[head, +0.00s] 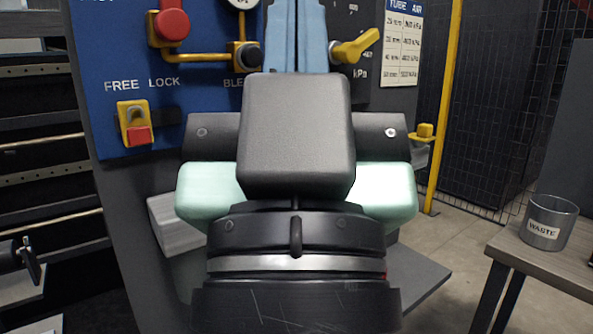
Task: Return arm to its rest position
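My arm fills the middle of the head view, seen from behind. Its dark wrist with a silver ring leads up to my gripper (296,40). A black block and a dark crossbar with mint-green ends show at the gripper's base. Long light-blue parts, side by side, reach up past the block and run out at the top edge. Their tips are out of frame, so I cannot tell whether the gripper is open or shut, and no held object shows.
A WASTE bin (549,222) sits on a bench (545,258) at right.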

